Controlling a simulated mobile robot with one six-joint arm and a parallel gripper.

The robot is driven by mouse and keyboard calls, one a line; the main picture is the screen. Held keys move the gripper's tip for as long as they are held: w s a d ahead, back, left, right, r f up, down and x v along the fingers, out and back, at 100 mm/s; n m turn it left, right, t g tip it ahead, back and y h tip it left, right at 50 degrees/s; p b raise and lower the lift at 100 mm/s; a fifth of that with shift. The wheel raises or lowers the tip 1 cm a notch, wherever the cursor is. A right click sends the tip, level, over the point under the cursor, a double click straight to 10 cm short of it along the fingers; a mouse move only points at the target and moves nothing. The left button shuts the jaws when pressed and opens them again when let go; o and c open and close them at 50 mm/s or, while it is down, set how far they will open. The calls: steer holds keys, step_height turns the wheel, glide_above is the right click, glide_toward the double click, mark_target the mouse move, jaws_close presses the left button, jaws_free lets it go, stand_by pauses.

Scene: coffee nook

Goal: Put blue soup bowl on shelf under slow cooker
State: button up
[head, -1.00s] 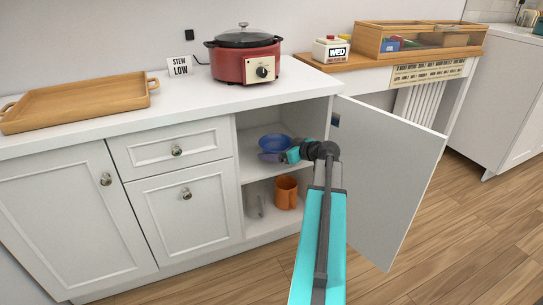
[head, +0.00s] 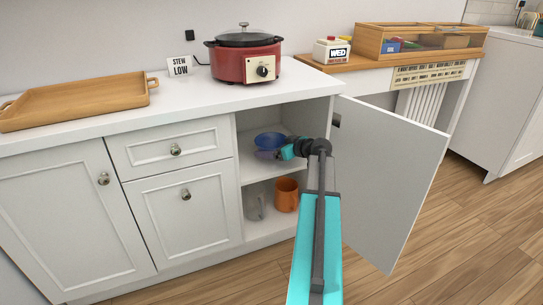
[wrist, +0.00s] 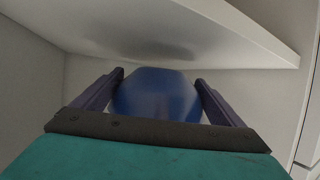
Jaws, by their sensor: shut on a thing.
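The blue soup bowl (head: 270,139) is inside the open cabinet below the slow cooker (head: 243,55), at the level of the upper shelf (head: 260,172). My gripper (head: 271,150) reaches in from the right and is shut on the bowl. In the wrist view the bowl (wrist: 158,95) sits between the two dark purple fingers. I cannot tell whether its base touches the shelf. The red slow cooker with its dark lid stands on the white counter directly above this compartment.
An orange mug (head: 286,195) and a grey-white cup (head: 254,206) stand on the compartment's lower level. The cabinet door (head: 392,190) is swung open to the right of my arm. A wooden tray (head: 75,100) lies on the counter at the left.

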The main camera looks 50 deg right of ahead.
steer(key=shift+f+b, duration=0.6)
steer(key=shift+f, duration=0.7)
steer(key=shift+f, duration=0.2)
steer(key=o, duration=1)
steer(key=shift+r, duration=0.2)
steer(key=shift+s+r, duration=0.1)
steer(key=shift+s, duration=0.05)
steer(key=p+v, duration=0.3)
steer(key=v, duration=0.8)
steer(key=shift+s+p, duration=0.35)
steer(key=shift+p, duration=0.05)
steer(key=shift+r, duration=0.1)
